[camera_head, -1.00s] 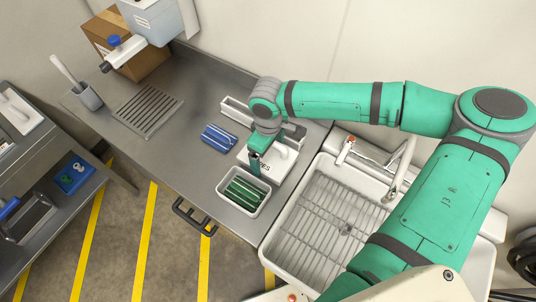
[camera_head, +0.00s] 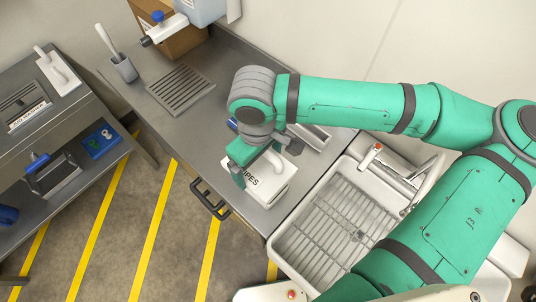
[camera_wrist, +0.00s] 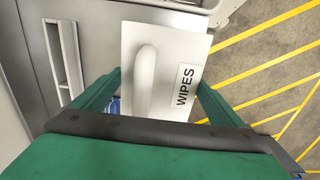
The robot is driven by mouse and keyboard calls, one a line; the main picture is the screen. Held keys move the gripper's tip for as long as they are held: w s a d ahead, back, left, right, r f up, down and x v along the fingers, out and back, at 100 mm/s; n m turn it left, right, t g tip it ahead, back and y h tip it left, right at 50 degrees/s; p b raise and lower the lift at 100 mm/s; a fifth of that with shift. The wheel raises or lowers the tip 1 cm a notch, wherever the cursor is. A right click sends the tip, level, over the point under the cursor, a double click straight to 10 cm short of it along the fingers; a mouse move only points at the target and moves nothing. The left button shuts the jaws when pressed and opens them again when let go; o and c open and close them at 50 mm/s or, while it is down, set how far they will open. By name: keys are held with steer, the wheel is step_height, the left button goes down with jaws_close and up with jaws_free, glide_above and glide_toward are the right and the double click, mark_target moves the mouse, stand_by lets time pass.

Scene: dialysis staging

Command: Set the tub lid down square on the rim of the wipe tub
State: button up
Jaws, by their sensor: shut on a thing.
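The tub lid (camera_head: 258,178) is a white plate with a raised handle and a black WIPES label. My gripper (camera_head: 262,160) is shut on it. In the wrist view the lid (camera_wrist: 165,60) fills the space between my gripper's fingers (camera_wrist: 158,78), one at each side, with the handle between them. The lid is over the spot at the counter's front edge where the wipe tub stood. The tub and its green packs are hidden under the lid and arm. I cannot tell whether the lid touches the rim or hovers, nor how square it sits.
The sink (camera_head: 330,225) with a wire rack and tap is just right of the lid. A narrow white bin (camera_head: 312,135) stands behind. A blue pack (camera_wrist: 113,104) lies beside the lid. A drain grille (camera_head: 180,90) and brush cup (camera_head: 124,68) are farther left on the counter.

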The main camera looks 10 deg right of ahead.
mark_target(262, 173)
steer(key=shift+f, duration=0.95)
steer(key=shift+w+d+f, duration=0.1)
steer(key=shift+d+f, duration=0.05)
steer(key=shift+f, duration=1.05)
steer(key=shift+w+d+f, duration=0.1)
steer(key=shift+f, duration=1.1)
steer(key=shift+s, duration=0.15)
steer(key=shift+f, duration=0.2)
steer(key=shift+w+f, duration=0.2)
steer(key=shift+f, duration=0.05)
steer(key=shift+s+a+f, duration=0.1)
steer(key=shift+a+f, duration=0.1)
steer(key=shift+a, duration=0.05)
steer(key=shift+s+d+f, duration=0.1)
steer(key=shift+d+f, duration=0.25)
steer(key=shift+f, duration=0.1)
